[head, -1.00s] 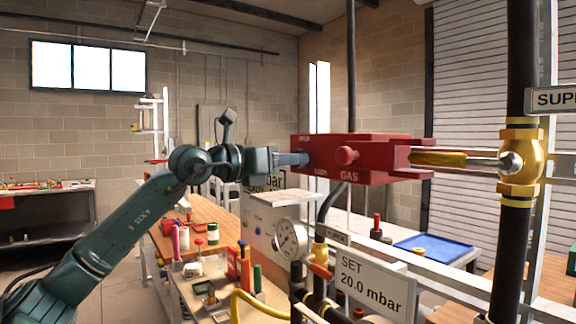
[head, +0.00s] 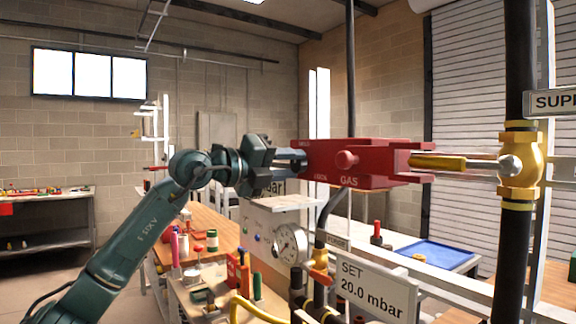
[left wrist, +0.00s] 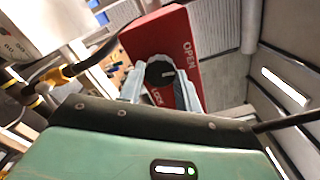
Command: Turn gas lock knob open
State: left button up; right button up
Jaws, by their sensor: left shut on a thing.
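The red gas lock box (head: 395,163) sits around the yellow valve handle (head: 440,163), with a round red button on its front. It fills the upper middle of the left wrist view (left wrist: 150,38). There its face carries a dark round knob (left wrist: 160,72) with a short pale mark, between the words OPEN and LOCK. The mark points to the right in that view. My left gripper (head: 296,160) is at the left end of the box. In the wrist view its fingers (left wrist: 161,85) stand either side of the knob, shut on it.
A brass valve (head: 520,165) on a black pipe stands right of the box. Below are a gauge (head: 290,243), a pressure sign (head: 375,287) and pipes. A cluttered wooden bench (head: 212,240) lies behind. Open air surrounds my left arm.

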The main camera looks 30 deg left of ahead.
pick_arm(q)
jog(key=shift+n, duration=0.9)
jog(key=o, duration=1)
jog(key=shift+c, duration=0.2)
pick_arm(e)
jog(key=shift+d, duration=0.1)
jog(key=shift+f, duration=0.15)
pick_arm(q)
jog(key=shift+s+a+f, duration=0.1)
jog(key=shift+s+a, duration=0.1)
jog(key=shift+s, duration=0.2)
jog(key=b+v, duration=0.5)
jog(key=v, duration=0.7)
pick_arm(e)
jog(key=shift+w+a+f+m+t, duration=0.15)
jog(key=shift+a+f+m, duration=0.1)
jog(key=shift+f, duration=0.35)
jog(key=shift+w+a+f+m+t, duration=0.15)
jog(key=shift+f+m, duration=0.1)
jog(key=shift+f, duration=0.35)
